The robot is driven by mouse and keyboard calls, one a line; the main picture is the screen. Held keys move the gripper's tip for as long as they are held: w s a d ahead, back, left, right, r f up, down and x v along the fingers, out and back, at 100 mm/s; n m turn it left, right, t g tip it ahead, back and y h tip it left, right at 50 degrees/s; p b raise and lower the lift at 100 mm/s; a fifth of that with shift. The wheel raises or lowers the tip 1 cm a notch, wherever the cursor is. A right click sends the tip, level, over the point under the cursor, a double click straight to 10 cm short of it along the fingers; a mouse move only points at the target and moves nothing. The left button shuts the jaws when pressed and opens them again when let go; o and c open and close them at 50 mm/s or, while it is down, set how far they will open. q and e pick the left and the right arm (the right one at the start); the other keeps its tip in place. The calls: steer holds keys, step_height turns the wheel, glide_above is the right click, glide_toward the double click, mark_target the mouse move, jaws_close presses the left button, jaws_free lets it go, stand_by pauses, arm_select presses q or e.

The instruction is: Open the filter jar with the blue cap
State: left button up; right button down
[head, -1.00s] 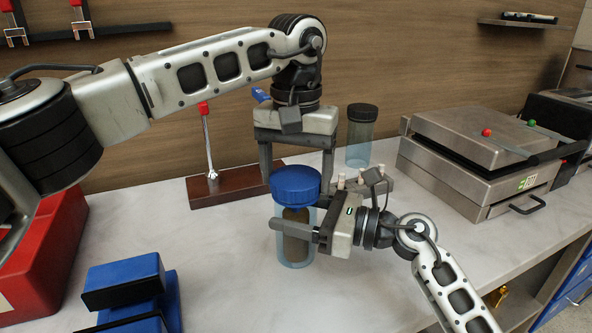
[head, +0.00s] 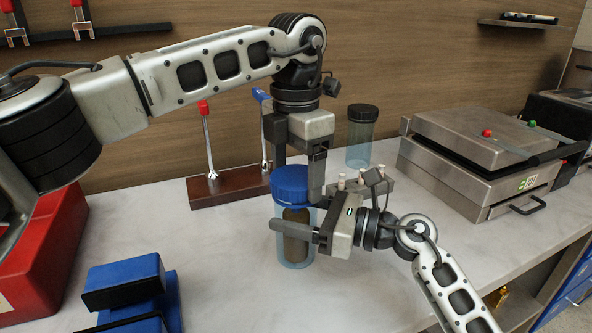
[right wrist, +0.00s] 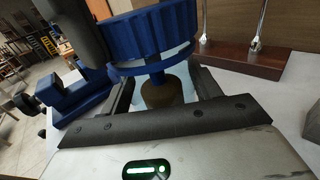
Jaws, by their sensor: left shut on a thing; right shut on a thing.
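The filter jar (head: 297,252) is clear bluish with a brown filling and stands upright on the counter. Its ribbed blue cap (head: 289,181) sits on top. My left gripper (head: 298,183) points down from above, shut on the cap, with one finger at its right side and the other partly hidden behind it. My right gripper (head: 300,235) comes in from the right, shut around the jar body below the cap. In the right wrist view the blue cap (right wrist: 150,35) is above the right fingers, with the brown filling (right wrist: 160,93) between them.
A jar with a dark cap (head: 361,135) stands behind. A wooden stand (head: 225,187) with two levers is behind left, a metal press (head: 475,155) at right. A red box (head: 50,250) and blue-black blocks (head: 125,285) are at left. The front counter is clear.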

mark_target(297, 176)
arm_select(q)
steer(key=n, duration=0.7)
steer(key=shift+n, duration=0.4)
arm_select(e)
steer(key=shift+d, duration=0.1)
arm_select(q)
steer(key=n, duration=0.4)
steer(key=shift+n, duration=0.3)
steer(key=n, duration=0.5)
steer(key=shift+r, duration=0.1)
steer(key=n, duration=0.6)
steer(key=shift+n, duration=0.4)
steer(key=shift+r, duration=0.15)
steer(key=shift+r, duration=0.95)
steer(key=shift+r, duration=0.1)
steer(key=shift+r, duration=1.9)
